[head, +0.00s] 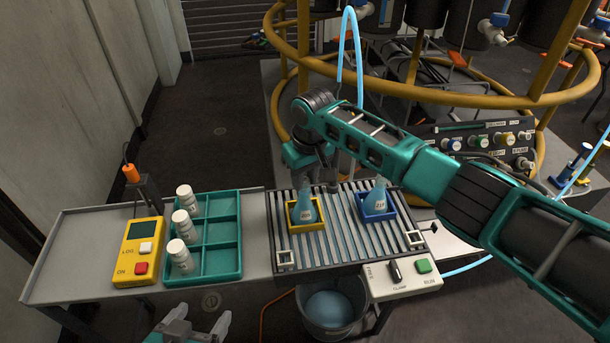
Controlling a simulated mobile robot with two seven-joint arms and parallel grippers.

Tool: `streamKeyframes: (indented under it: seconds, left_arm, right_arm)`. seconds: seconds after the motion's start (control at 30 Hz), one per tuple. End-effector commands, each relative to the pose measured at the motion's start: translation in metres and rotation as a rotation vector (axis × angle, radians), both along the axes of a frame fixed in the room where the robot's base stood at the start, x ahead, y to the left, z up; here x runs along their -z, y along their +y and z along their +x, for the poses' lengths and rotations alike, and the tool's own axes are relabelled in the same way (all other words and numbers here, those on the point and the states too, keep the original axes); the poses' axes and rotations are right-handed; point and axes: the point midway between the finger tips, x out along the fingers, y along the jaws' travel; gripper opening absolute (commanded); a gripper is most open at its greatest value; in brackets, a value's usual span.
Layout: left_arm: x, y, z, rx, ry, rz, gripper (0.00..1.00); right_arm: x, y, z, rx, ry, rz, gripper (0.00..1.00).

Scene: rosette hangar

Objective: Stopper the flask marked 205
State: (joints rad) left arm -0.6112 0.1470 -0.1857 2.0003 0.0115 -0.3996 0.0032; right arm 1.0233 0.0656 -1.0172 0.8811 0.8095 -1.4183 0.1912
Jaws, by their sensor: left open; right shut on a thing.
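A light blue flask (304,210) stands in a yellow holder (291,223) on the slatted bed. A second light blue flask (377,192) stands in a blue holder (393,215) to its right. Both have white labels, with numbers too small to read surely. My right gripper (329,181) is close by the top of the flask in the yellow holder. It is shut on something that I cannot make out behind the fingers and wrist. No stopper can be clearly seen. My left gripper (199,325) is open and empty at the bottom edge, in front of the bench.
A teal tray (222,233) has several white bottles (181,223) along its left side. A yellow meter (139,252) with an orange-handled probe (130,173) stands left of it. A bucket (331,306) is below the bench. The bench's left end is clear.

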Motion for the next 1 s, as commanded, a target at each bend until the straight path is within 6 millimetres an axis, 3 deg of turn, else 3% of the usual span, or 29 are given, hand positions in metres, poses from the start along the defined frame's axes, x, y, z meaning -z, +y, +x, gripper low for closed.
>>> streamKeyframes:
  seconds: [0.97,1.0]
  left_arm:
    - [-0.0045,-0.0001,-0.0008,0.000,0.003,0.001,0.81]
    - [-0.0045,-0.0001,-0.0008,0.000,0.003,0.001,0.81]
  right_arm:
    - [0.0099,0.0003,-0.0002,0.000,0.000,0.001,0.12]
    - [0.0099,0.0002,-0.0002,0.000,0.000,0.000,0.32]
